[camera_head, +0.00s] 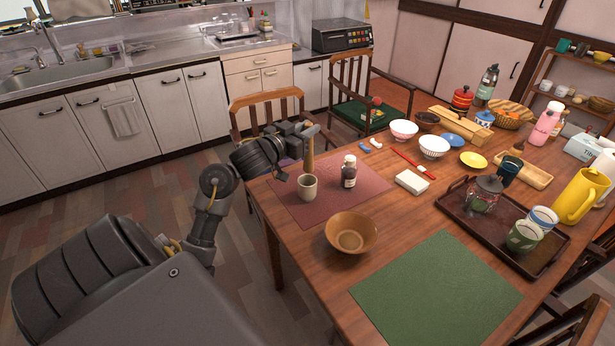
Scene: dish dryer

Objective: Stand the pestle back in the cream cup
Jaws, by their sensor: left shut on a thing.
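The cream cup (307,190) stands upright on the dark red placemat (283,205) at the left end of the table. My left gripper (308,131) is shut on the wooden pestle (309,158), near its upper end. The pestle hangs roughly upright over the cup, with its lower end at the far side of the cup's rim. I cannot tell whether that end is inside the cup or just above or behind it. My right gripper is out of view.
A dark bottle with a white cap (349,172) stands right of the cup. A brown bowl (351,233) sits in front, and a white box (411,181) lies to the right. The green placemat (437,290) is bare. A chair back (267,106) rises behind the gripper.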

